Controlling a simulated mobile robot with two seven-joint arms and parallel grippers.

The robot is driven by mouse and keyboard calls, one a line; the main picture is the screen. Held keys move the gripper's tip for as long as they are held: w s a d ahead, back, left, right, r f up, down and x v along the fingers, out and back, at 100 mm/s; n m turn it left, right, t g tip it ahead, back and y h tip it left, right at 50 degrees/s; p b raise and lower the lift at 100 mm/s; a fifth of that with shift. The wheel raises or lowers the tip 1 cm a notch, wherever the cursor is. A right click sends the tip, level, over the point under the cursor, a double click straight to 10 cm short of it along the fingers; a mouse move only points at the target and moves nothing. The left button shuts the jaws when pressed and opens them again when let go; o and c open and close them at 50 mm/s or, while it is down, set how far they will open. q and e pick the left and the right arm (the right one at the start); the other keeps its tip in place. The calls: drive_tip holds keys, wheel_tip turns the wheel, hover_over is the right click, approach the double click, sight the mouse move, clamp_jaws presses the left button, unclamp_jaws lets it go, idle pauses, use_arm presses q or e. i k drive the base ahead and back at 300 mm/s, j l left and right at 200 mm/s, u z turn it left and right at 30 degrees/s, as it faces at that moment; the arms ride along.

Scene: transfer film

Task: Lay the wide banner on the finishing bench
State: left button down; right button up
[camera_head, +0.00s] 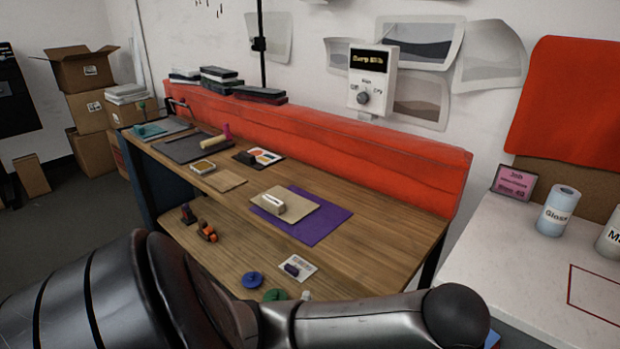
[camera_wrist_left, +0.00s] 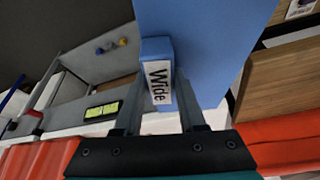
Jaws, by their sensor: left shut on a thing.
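In the left wrist view my left gripper (camera_wrist_left: 160,92) is shut on a blue block labelled "Wide". A large flat blue sheet, the wide banner (camera_wrist_left: 205,35), extends from this block past the top of that view. In the head view a dark arm of mine crosses the bottom, and its gripper is out of sight. A long wooden bench (camera_head: 375,248) with a red-orange back panel fills the middle. A white-topped bench (camera_head: 500,245) stands at the right. I cannot tell by any label which is the finishing bench. My right gripper is not in view.
On the wooden bench lie a purple sheet (camera_head: 318,222) with a tan board, blue and green discs, and small tools. The white bench holds a pink "Job" sign (camera_head: 514,182), a "Gloss" jar (camera_head: 558,212), another jar and a red outline; its front is mostly clear.

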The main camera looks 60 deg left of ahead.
sight(381, 208)
drive_tip(key=j+z, duration=0.1)
drive_tip(key=j, duration=0.45)
drive_tip(key=k+j+z, duration=0.1)
drive_tip(key=j, duration=0.4)
drive_tip(key=k+j+z, duration=0.1)
drive_tip(key=j, duration=0.45)
